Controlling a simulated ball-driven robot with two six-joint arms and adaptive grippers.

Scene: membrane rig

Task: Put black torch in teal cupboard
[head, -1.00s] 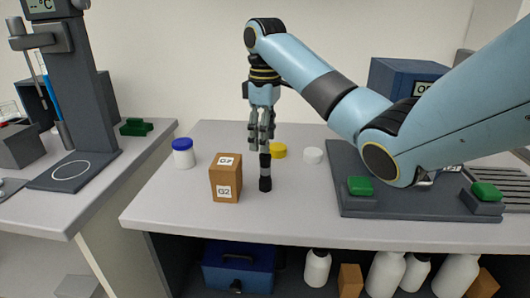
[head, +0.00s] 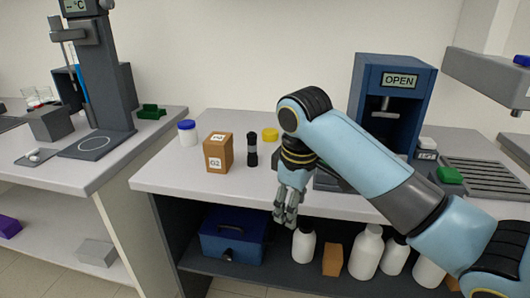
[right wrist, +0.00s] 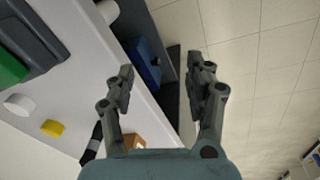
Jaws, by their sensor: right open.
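The black torch (head: 252,150) stands upright on the grey bench, just right of a brown box; it has a lighter grey band. It also shows at the lower left of the right wrist view (right wrist: 92,143), partly cut by my gripper's body. My right gripper (head: 286,218) is in front of the bench's front edge, to the right of the torch and nearer, fingers pointing down. In the right wrist view its fingers (right wrist: 160,80) are spread with nothing between them. No teal cupboard can be made out in these views. My left gripper is not in view.
The brown box (head: 218,152), blue-capped white jar (head: 187,133) and yellow lid (head: 270,134) stand near the torch. A blue device marked OPEN (head: 398,80) is behind my arm. The shelf below holds a blue toolbox (head: 232,238) and white bottles (head: 366,252).

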